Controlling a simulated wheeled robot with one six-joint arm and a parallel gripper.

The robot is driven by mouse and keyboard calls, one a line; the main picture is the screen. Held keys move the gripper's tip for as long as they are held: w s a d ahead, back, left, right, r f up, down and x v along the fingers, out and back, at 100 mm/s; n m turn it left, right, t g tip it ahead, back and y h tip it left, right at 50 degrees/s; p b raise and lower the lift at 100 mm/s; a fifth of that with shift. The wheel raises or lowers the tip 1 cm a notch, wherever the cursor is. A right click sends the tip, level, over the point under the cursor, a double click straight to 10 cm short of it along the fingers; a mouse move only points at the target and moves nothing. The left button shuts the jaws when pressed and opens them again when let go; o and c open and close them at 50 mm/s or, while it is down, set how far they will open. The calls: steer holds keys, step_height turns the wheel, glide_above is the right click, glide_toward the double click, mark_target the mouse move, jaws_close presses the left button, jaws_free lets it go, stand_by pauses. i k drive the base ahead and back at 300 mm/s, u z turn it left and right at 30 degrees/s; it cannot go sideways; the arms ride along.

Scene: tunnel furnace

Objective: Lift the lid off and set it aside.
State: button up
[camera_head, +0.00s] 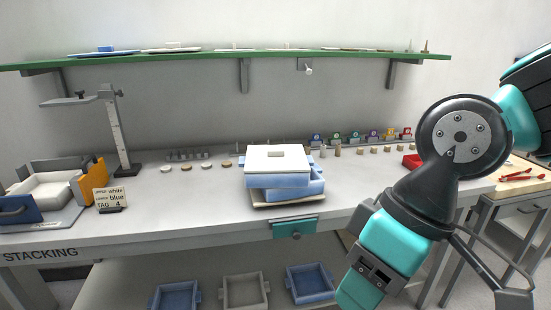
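A flat white lid (262,163) with a small raised grip on top lies on a stack of blue boxes (280,182) at the middle of the bench. The stack sits on a pale base plate (262,203) near the front edge. The boxes look slightly offset from each other. My gripper (385,262) is at the lower right, in front of the bench and apart from the lid. Its fingertips do not show clearly, so I cannot tell whether it is open. I see nothing held in it.
The grey bench (185,205) is clear left of the stack. A card (108,197), a stand (118,135) and a white tray (45,188) stand further left. Small parts line the back. A green shelf (215,58) runs above. Several empty bins, including a grey one (262,304), are below.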

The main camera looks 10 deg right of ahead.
mark_target(284, 157)
steer(key=u, duration=0.15)
steer(key=i, duration=1.35)
steer(key=z, duration=0.7)
